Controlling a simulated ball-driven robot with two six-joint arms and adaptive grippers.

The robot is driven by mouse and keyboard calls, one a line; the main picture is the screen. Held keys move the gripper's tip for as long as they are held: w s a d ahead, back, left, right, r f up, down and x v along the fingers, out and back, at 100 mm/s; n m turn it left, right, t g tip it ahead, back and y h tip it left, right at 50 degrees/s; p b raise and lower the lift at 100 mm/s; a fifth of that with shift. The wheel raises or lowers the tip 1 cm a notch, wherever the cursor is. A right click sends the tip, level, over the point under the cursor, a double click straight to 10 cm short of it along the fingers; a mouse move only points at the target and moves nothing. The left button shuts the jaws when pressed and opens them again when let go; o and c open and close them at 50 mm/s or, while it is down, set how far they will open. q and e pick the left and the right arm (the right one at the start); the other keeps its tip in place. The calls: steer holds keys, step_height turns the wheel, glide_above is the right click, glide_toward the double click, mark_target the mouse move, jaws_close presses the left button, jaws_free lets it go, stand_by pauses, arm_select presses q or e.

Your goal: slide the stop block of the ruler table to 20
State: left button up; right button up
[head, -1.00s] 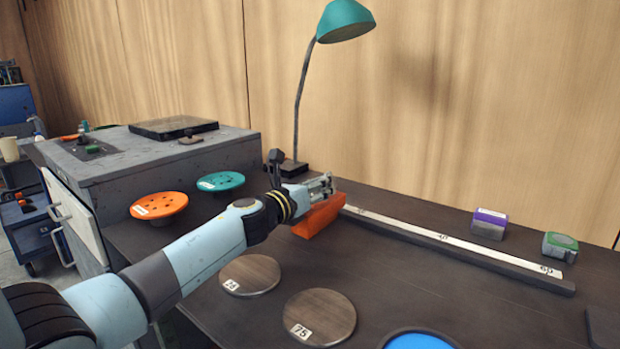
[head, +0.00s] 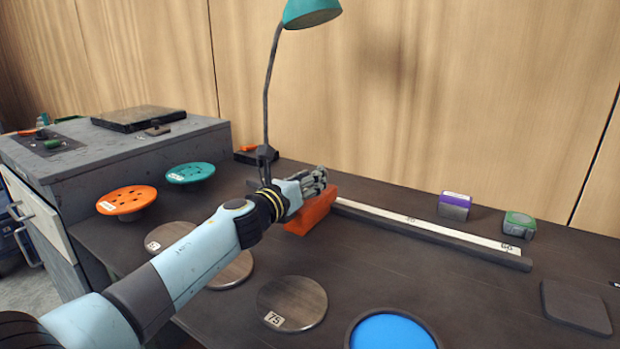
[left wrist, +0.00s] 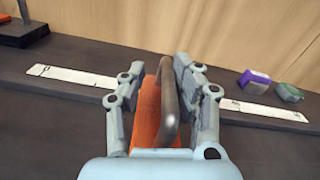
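The orange stop block (head: 312,212) sits at the left part of the ruler table's white scale (head: 440,230). In the left wrist view the block (left wrist: 149,108) carries a curved grey handle (left wrist: 168,100). My left gripper (head: 322,184) reaches it from above and the front. The scale shows on both sides: a mark near 0 to the left, another number to the right, too small to read surely. My right gripper is out of view.
A purple box (head: 455,206) and a green tape measure (head: 519,225) stand behind the rail's right end. A lamp (head: 270,95) stands behind the left end. Wooden discs (head: 292,302) and a blue round dish (head: 393,333) lie in front. The rail right of the block is clear.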

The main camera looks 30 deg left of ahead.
arm_select(q)
steer(key=shift+d, duration=0.1)
stand_by(0.3)
steer(key=shift+s+f, duration=0.1)
steer(key=shift+s, duration=0.3)
steer(key=s, duration=0.7)
steer(key=s+a, duration=0.1)
steer(key=s, duration=0.3)
steer(key=shift+s, duration=0.15)
